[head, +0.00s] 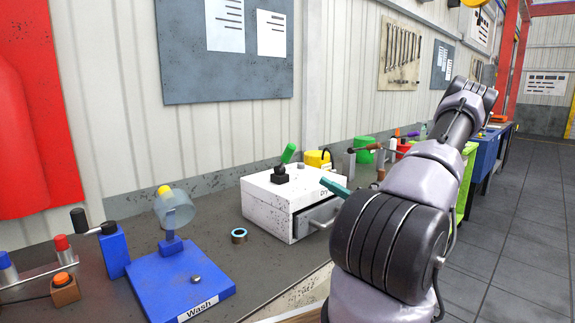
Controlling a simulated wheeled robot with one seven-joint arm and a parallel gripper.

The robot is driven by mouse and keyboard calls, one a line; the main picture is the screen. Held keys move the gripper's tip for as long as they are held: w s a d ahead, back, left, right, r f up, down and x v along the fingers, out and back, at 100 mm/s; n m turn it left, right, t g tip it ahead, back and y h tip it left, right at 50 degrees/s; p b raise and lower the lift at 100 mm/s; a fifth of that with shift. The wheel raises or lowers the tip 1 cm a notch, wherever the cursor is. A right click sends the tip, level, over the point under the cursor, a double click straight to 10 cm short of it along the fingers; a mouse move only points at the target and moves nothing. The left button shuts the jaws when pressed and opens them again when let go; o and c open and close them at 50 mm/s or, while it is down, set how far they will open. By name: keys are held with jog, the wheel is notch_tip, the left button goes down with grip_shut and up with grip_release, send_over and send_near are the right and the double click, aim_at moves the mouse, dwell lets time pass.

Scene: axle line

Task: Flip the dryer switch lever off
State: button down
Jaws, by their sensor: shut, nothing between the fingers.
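The dryer (268,207) is a speckled white box on the bench, with a partly hidden label on its front top edge. Its switch lever (288,153) has a green grip, rises from a black base on the box's top and leans up and to the right. My gripper (335,185) shows only as teal fingertips poking out left of my arm, in front of the label. They look shut and empty, below and right of the lever, apart from it. The rest of my gripper is hidden behind my arm.
A blue wash stand (180,282) with a clear cup stands at front left, and a small ring (239,236) lies between it and the dryer. A drawer (318,218) with a handle is at the dryer's front. A yellow cup (318,158) and other items stand behind.

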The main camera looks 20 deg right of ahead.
jog(key=m+t, duration=0.1)
jog(key=d+f+m+t+h, duration=0.1)
jog(key=m+t+h, duration=0.1)
jog(key=m, duration=0.1)
jog(key=shift+d+f+t, duration=0.3)
jog(key=shift+d+f, duration=0.05)
send_near(285, 159)
jog(key=w+r, duration=0.2)
jog(key=w+a+r, duration=0.1)
jog(key=r, duration=0.2)
jog(key=shift+w+a, duration=0.1)
jog(key=shift+w, duration=0.25)
jog(key=shift+w+a+r, duration=0.1)
